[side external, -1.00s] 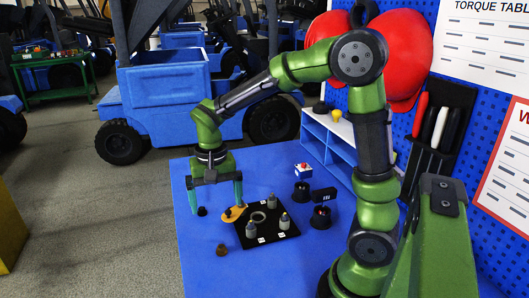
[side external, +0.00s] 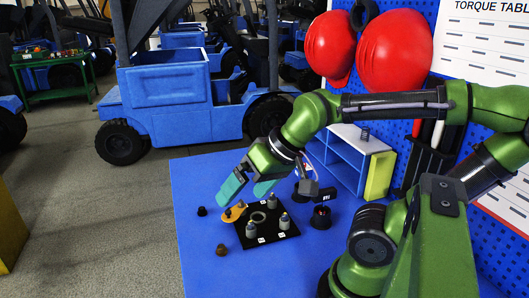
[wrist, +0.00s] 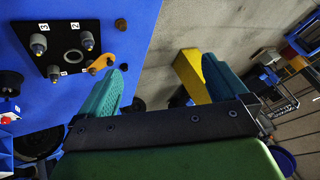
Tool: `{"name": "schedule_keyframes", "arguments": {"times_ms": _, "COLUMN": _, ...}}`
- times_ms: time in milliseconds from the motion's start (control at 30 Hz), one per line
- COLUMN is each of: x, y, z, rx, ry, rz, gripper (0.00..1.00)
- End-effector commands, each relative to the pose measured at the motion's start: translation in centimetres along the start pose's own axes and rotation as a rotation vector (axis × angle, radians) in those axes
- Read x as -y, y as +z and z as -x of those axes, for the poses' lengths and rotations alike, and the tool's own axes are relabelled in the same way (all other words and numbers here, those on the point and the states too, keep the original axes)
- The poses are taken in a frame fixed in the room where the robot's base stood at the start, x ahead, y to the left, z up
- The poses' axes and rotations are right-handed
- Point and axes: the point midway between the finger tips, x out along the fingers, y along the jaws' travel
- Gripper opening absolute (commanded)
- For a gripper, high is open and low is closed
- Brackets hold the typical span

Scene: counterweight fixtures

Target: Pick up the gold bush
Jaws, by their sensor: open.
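I cannot tell for sure which piece is the gold bush. A small brown bush-like piece (side external: 221,249) stands on the blue table in front of the black plate; a brown piece also shows in the wrist view (wrist: 120,24). A darker small piece (side external: 202,211) stands farther back on the left. An orange-yellow lever (side external: 233,213) lies at the black plate's left corner. My gripper (side external: 242,192) is open and empty, tilted above the back of the plate.
The black plate (side external: 266,236) carries several grey upright pegs and a ring. Black round fixtures (side external: 321,217) stand to its right. A white-topped blue shelf (side external: 347,142) stands behind, partly hidden by my arm. The table's front left is clear.

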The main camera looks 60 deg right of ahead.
Motion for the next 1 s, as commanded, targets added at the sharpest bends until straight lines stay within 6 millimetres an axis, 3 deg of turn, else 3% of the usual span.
{"name": "schedule_keyframes", "arguments": {"times_ms": 33, "x": 0.1, "y": 0.1, "z": 0.4, "rx": -0.017, "ry": -0.008, "rz": 0.002, "gripper": 0.95}}
{"name": "schedule_keyframes", "arguments": {"times_ms": 300, "x": 0.2, "y": -0.1, "z": 1.0, "rx": -0.038, "ry": -0.016, "rz": 0.005, "gripper": 0.54}}
{"name": "schedule_keyframes", "arguments": {"times_ms": 667, "x": -0.1, "y": -0.1, "z": 0.3, "rx": -0.012, "ry": 0.001, "rz": -0.008, "gripper": 0.54}}
{"name": "schedule_keyframes", "arguments": {"times_ms": 833, "x": -1.2, "y": -1.4, "z": -2.4, "rx": 0.096, "ry": 0.077, "rz": -0.001, "gripper": 0.54}}
{"name": "schedule_keyframes", "arguments": {"times_ms": 1000, "x": -2.9, "y": -3.8, "z": -6.1, "rx": 0.270, "ry": 0.155, "rz": 0.200, "gripper": 0.54}}
